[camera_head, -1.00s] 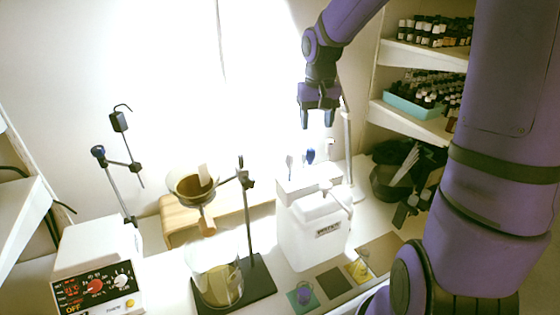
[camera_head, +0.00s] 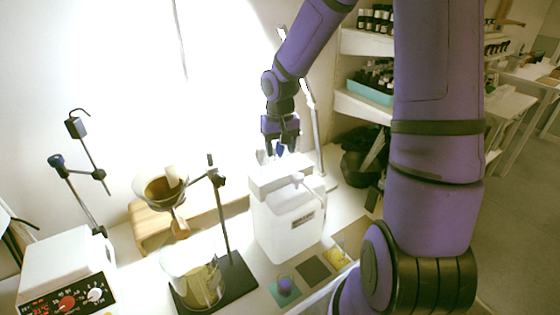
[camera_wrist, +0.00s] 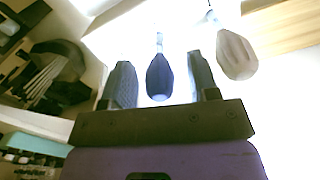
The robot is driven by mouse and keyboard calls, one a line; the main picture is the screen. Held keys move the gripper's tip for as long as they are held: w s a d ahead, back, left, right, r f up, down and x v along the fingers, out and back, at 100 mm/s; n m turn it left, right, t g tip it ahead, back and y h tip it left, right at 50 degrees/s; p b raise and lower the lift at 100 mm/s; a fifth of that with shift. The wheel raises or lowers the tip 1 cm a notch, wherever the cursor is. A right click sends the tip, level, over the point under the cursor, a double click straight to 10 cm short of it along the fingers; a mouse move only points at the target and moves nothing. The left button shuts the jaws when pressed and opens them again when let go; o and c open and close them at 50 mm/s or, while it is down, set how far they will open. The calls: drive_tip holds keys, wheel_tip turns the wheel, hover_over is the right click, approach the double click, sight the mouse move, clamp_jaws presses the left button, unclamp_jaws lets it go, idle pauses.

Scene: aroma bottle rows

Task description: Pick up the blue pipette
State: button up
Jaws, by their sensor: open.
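The blue pipette (camera_head: 280,149) stands upright with its bulb up in the white rack (camera_head: 281,177) on top of the white container. My gripper (camera_head: 281,150) is open, pointing down, with its fingers about the blue bulb. In the wrist view the blue pipette (camera_wrist: 159,77) shows between the two dark fingers of my gripper (camera_wrist: 160,62), with a gap on each side. A pale, clear-bulbed pipette (camera_wrist: 236,54) stands just outside the right finger. The lower part of the blue pipette is hard to see in the glare.
The white container (camera_head: 288,228) stands beside a metal stand holding a funnel (camera_head: 161,187) over a glass beaker (camera_head: 198,285). A hotplate (camera_head: 66,268) is at the left. Bottle shelves (camera_head: 368,45) and a dark bin (camera_head: 358,160) are at the right.

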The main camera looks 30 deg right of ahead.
drive_tip(key=shift+f, duration=0.3)
drive_tip(key=c, duration=0.7)
drive_tip(key=shift+o, duration=0.2)
drive_tip(key=shift+r, duration=0.1)
wheel_tip(320, 180, up, 10)
drive_tip(key=shift+f, duration=0.1)
